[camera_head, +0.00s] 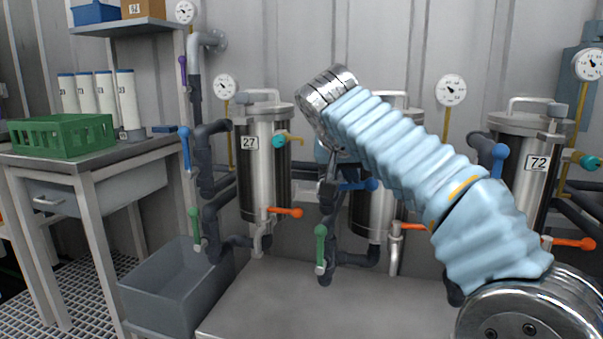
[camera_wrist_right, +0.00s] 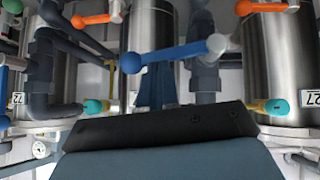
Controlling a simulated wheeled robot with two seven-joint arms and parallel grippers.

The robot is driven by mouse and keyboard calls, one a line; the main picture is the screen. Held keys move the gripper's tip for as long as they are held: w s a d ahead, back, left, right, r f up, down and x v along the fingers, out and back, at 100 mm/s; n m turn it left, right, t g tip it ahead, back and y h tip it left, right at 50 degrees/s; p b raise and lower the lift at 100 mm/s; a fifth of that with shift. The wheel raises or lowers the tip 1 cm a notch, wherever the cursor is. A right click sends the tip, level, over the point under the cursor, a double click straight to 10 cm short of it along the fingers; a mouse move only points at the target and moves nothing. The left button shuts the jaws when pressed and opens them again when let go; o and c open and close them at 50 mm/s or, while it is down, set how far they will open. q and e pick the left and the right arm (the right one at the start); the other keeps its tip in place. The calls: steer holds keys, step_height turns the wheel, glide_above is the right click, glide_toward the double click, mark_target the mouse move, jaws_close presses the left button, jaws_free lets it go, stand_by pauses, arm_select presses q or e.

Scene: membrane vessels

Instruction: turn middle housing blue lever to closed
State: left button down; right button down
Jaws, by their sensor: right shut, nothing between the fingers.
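The middle housing (camera_head: 372,212) is a steel vessel largely hidden behind my right arm. Its blue lever (camera_head: 358,186) lies about level, with its round knob toward the right. In the right wrist view, which is upside down, the blue lever (camera_wrist_right: 178,53) runs across the picture with its ball end at the left. My right gripper (camera_wrist_right: 156,82) is shut and empty, its fingers reaching up to the lever's middle. I cannot tell whether they touch it. In the head view the wrist and sleeve hide most of this gripper. My left gripper is not in view.
Housing 27 (camera_head: 275,170) stands left and housing 72 (camera_head: 515,180) right. Their blue levers (camera_head: 185,148) (camera_head: 498,160) hang about upright. Orange levers (camera_head: 285,212), green levers (camera_head: 320,248) and dark pipes crowd the front. A bench (camera_head: 95,155) with a green crate (camera_head: 60,138) stands at the left.

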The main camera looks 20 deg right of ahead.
steer(key=shift+s+d+f+m+t+y+b, duration=0.15)
steer(key=shift+d+f+m+t+y+b, duration=0.2)
steer(key=shift+f+t+y+b, duration=0.35)
steer(key=shift+r, duration=0.15)
steer(key=shift+r, duration=0.15)
